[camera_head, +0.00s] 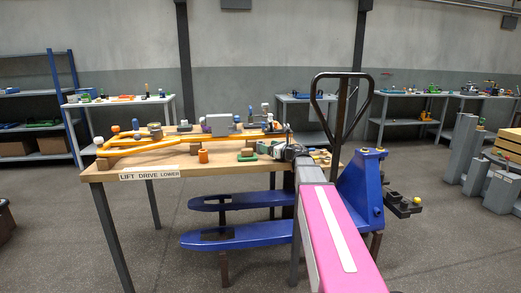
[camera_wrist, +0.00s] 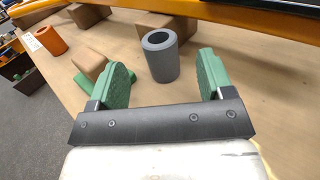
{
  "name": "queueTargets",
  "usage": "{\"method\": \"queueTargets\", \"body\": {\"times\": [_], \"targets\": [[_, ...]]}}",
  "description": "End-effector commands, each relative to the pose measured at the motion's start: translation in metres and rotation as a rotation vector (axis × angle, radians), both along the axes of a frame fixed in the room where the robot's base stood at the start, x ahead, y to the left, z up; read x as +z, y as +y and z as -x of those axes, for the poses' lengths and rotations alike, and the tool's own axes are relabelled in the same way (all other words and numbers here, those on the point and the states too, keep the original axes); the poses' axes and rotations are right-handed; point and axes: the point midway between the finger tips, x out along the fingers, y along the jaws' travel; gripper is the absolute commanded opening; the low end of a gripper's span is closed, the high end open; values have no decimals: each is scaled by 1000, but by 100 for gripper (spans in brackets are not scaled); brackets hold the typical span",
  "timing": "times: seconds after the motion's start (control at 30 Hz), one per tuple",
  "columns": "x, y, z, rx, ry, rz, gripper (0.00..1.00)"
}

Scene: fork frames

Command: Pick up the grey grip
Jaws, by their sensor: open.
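The grey grip (camera_wrist: 162,62) is a short hollow grey cylinder with a dark hole in its top. It stands upright on the wooden table (camera_wrist: 240,82) in the wrist view. My gripper (camera_wrist: 165,70) is open, with its two green fingers apart. The grip shows in the gap between and just beyond the fingertips, with bare table visible on both sides of it. Nothing is held. In the head view my gripper (camera_head: 283,151) is over the table's right part; I cannot clearly make out the grip there.
An orange cylinder (camera_wrist: 50,40) and wooden blocks (camera_wrist: 88,63) lie left of the grip, with a green piece (camera_wrist: 82,80) near the left finger. An orange bar (camera_wrist: 255,18) runs behind it. A blue pallet jack (camera_head: 362,185) stands beside the table.

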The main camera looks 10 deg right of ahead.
Motion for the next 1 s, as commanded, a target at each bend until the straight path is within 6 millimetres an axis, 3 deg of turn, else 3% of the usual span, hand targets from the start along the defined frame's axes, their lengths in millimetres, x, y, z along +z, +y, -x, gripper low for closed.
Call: {"method": "queueTargets", "body": {"times": [0.27, 0.57, 0.83, 1.0], "targets": [[0, 10, -12, 2, 1, -1, 74], [0, 34, -43, 2, 1, -1, 74], [0, 36, -44, 0, 1, -1, 74], [0, 36, -44, 0, 1, -1, 20]]}}
